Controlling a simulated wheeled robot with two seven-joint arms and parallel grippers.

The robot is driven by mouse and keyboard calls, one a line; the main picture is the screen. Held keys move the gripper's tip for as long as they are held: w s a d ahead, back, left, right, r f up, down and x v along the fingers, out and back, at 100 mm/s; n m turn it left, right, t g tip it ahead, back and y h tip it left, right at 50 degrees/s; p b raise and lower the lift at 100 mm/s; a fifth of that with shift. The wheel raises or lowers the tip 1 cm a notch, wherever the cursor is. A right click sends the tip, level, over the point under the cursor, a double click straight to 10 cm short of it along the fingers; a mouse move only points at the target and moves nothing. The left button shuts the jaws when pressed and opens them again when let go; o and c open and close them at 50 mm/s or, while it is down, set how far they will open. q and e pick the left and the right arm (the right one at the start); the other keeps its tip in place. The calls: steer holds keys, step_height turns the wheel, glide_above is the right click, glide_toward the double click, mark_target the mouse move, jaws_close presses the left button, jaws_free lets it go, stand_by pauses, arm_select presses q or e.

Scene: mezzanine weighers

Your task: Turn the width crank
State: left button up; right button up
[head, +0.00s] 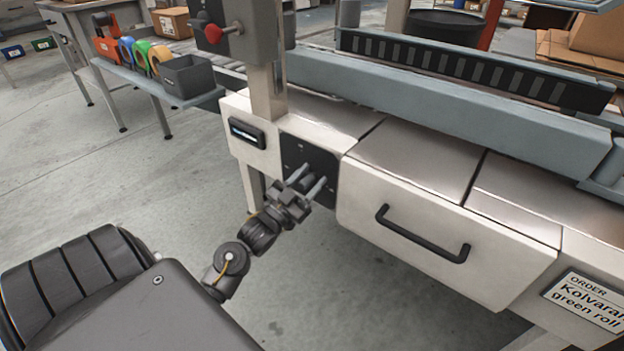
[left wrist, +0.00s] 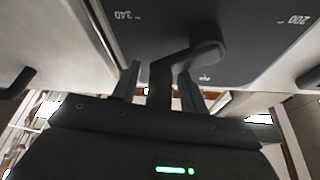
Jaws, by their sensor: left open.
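The width crank (left wrist: 188,60) is a dark bent arm with a handle on a dark dial panel (left wrist: 240,25). The panel carries upside-down marks reading 340 and 200 in the left wrist view. In the head view the panel (head: 294,147) is on the front of the pale machine, left of a drawer. My left gripper (head: 310,183) is at the panel and largely hides the crank there. In the left wrist view my left gripper (left wrist: 160,82) is open, with one finger on each side of the crank handle. My right gripper is not in view.
A drawer with a black handle (head: 422,236) is right of the panel. A small display (head: 247,133) is to its left. A post with a red knob (head: 213,32) rises above. A side shelf holds tape rolls (head: 142,55) and a grey bin (head: 190,76).

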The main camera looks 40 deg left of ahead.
arm_select(q)
steer(key=shift+w+r, duration=0.15)
steer(key=shift+w, duration=0.2)
steer(key=shift+c, duration=0.3)
steer(key=c, duration=0.7)
steer(key=shift+d+m, duration=0.15)
steer(key=shift+m, duration=0.25)
steer(key=shift+c, duration=0.2)
